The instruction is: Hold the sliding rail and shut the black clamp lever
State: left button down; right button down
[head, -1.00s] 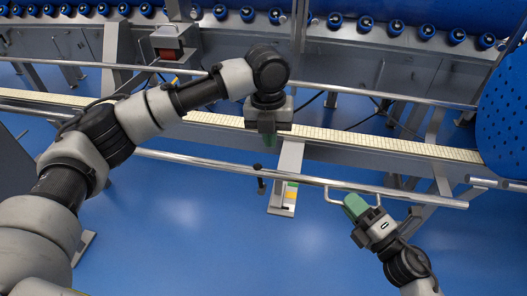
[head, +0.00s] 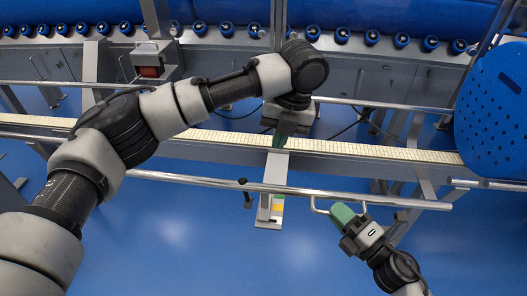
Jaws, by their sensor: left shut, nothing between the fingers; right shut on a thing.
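The sliding rail (head: 300,189) is a long shiny metal bar crossing the middle of the head view, in front of the conveyor. A U-shaped handle hangs from it at the right (head: 314,206). My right gripper (head: 341,213), with green fingers, is shut on this handle. The small black clamp lever (head: 247,197) sits at the rail, just left of a grey bracket (head: 269,206), its arm pointing down toward the floor. My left gripper (head: 280,140) is shut and empty, fingers down, over the conveyor belt, beyond and right of the lever, apart from it.
The pale conveyor belt (head: 370,151) runs across behind the rail. A second metal rail (head: 390,105) lies beyond it. A blue perforated drum (head: 500,118) stands at the right and a red-fronted box (head: 150,71) at the back left. The blue floor in front is clear.

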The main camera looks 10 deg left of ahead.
pick_arm(q)
send_near(246, 179)
jog(key=d+f, duration=0.4)
jog(key=f, duration=0.1)
jog(key=a+f, duration=0.2)
jog(key=a, duration=0.1)
jog(key=shift+s+a, duration=0.1)
jog(key=shift+a+f, duration=0.25)
jog(key=shift+a, duration=0.25)
jog(key=shift+a, duration=0.1)
jog(key=h, duration=0.1)
jog(key=a+h, duration=0.1)
jog(key=h, duration=0.1)
jog(key=shift+s+a, duration=0.1)
jog(key=shift+a, duration=0.9)
